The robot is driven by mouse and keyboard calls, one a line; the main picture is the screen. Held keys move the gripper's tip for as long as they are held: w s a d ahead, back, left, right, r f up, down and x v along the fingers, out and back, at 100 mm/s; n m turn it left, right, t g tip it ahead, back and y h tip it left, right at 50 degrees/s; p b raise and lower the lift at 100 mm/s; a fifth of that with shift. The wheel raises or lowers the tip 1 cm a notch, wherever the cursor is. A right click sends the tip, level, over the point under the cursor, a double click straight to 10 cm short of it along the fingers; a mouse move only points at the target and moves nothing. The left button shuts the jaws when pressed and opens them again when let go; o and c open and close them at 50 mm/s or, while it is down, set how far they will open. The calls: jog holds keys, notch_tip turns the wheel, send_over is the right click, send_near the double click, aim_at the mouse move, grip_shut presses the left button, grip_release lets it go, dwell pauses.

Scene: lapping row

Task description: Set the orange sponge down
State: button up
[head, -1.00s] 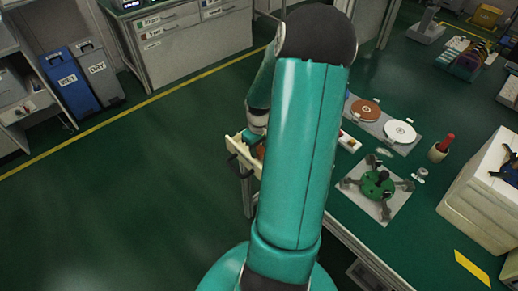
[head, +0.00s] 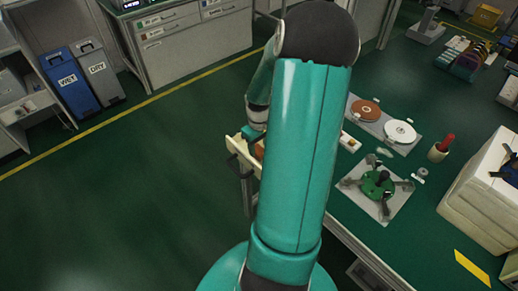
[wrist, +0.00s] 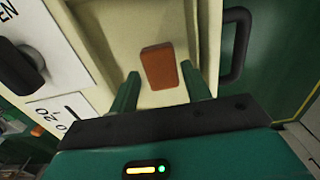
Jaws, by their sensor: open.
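The orange sponge (wrist: 158,67) lies in a cream open drawer (wrist: 210,40), seen in the wrist view. My gripper (wrist: 160,72) is open, with one green finger on each side of the sponge in the picture. Gaps show between the sponge and both fingers. In the head view the drawer (head: 237,147) sticks out at the table's left side. A bit of orange shows there, and my arm hides most of the drawer's inside.
A black handle (wrist: 236,45) is on the drawer's front. A black knob (wrist: 18,70) and a white label lie to the left. On the table are a green fixture (head: 377,184), brown and white discs, a red-handled tool in a cup and a white box (head: 480,200).

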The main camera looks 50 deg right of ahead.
aim_at(259, 151)
notch_tip(259, 151, up, 10)
jog(key=f, duration=0.1)
jog(key=w+a+r+h, duration=0.1)
jog(key=w+a+r, duration=0.3)
jog(key=a+r, duration=0.35)
jog(key=s+a+r+n+t, duration=0.1)
jog(key=s+a+r+t, duration=0.1)
jog(key=a, duration=0.7)
jog(key=s+a+r+t, duration=0.1)
jog(key=s+a+r, duration=0.1)
jog(key=a+r, duration=0.3)
jog(key=s+a+r+n+t+y, duration=0.1)
jog(key=a+r, duration=0.3)
jog(key=a, duration=1)
jog(key=shift+s+n+t, duration=0.3)
jog(key=shift+s+t, duration=0.45)
jog(key=shift+t, duration=0.05)
